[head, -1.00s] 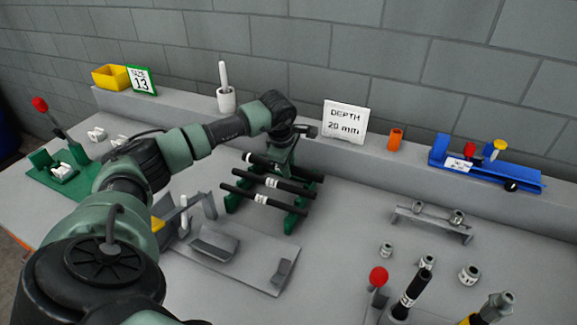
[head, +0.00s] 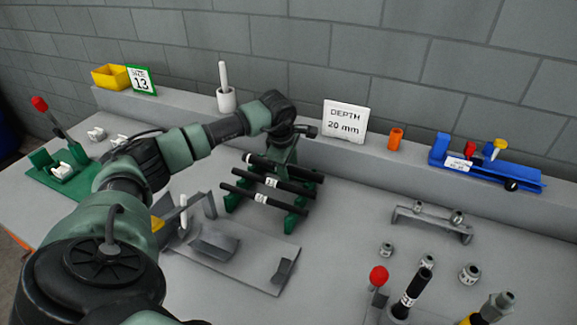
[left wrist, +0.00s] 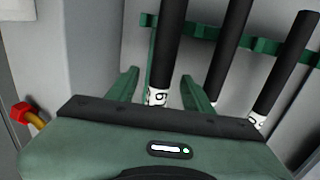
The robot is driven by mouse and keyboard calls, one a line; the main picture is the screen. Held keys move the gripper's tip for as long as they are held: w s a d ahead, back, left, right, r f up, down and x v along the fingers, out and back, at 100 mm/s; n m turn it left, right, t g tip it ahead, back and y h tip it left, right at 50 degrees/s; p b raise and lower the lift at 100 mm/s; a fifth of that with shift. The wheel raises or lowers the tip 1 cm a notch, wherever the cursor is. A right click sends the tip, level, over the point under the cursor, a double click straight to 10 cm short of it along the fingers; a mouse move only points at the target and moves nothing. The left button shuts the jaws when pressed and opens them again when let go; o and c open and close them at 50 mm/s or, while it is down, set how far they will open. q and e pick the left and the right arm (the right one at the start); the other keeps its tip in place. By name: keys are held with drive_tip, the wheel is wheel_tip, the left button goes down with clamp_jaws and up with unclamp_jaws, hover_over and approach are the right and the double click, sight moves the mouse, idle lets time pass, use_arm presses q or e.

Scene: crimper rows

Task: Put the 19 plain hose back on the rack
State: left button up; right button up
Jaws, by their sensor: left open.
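A green rack (head: 232,200) stands near the middle of the bench. Three black hoses with white bands lie across it: a back hose (head: 300,173), a middle hose (head: 292,187) and a front hose (head: 290,207). I cannot read which is the 19 plain hose. My left gripper (head: 288,147) is over the back of the rack. In the left wrist view its open green fingers (left wrist: 160,88) stand on either side of one hose (left wrist: 168,45), apart from it. Two more hoses lie to the right there. My right gripper is not in view.
A grey fixture (head: 245,262) lies in front of the rack. Small fittings (head: 470,273), a red-knobbed lever (head: 378,278) and an upright black hose (head: 412,288) are at the right. The back ledge holds a depth sign (head: 345,121) and a blue tool (head: 485,172).

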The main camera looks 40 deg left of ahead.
use_arm(q)
drive_tip(key=b+v, duration=0.1)
drive_tip(key=v, duration=0.6)
drive_tip(key=shift+r, duration=0.4)
drive_tip(key=shift+s, duration=0.15)
